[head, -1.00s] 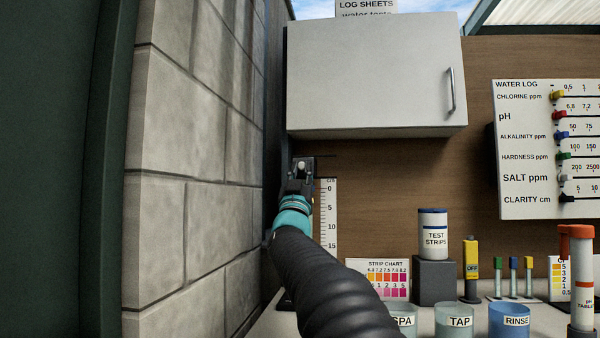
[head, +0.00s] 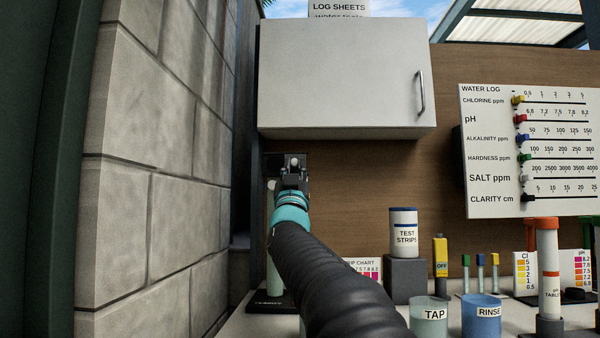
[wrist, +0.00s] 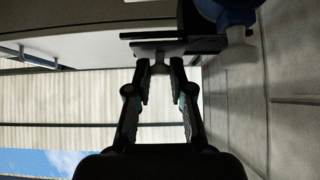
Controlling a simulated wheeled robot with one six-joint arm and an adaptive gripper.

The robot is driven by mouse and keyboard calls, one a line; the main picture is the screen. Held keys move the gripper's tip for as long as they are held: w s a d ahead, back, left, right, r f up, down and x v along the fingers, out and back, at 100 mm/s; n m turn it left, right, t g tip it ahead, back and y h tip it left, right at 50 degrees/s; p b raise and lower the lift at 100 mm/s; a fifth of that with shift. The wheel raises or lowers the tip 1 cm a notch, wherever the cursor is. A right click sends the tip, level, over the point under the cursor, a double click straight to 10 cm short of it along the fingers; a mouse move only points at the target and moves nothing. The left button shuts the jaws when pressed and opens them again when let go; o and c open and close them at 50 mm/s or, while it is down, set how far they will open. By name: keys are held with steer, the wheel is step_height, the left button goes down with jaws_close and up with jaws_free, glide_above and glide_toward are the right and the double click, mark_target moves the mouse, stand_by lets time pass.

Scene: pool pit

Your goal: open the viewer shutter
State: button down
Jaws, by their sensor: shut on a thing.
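The viewer shutter appears to be the small dark plate (head: 273,160) above the pale clarity tube (head: 273,265), just below the white cabinet's left end. The tube stands upright on a dark base (head: 270,302). My gripper (head: 293,163) is at the plate's right part, its fingers closed on a small knob or tab there. In the wrist view my gripper (wrist: 161,66) has its fingertips together at a grey tab below the dark plate (wrist: 195,45). A blue part with a pale end (wrist: 238,45) lies beside it. The exact grip is small and dark, and my arm hides the tube's right side.
The white cabinet (head: 345,75) hangs close above my gripper. A block wall (head: 165,180) stands close on the left. Test strips (head: 403,232), the tap cup (head: 429,315) and the rinse cup (head: 481,314) stand right of my arm. The brown backboard is behind.

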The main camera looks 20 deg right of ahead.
steer(key=c, duration=1)
jaws_free()
steer(key=shift+c, duration=0.2)
steer(key=v, duration=1.2)
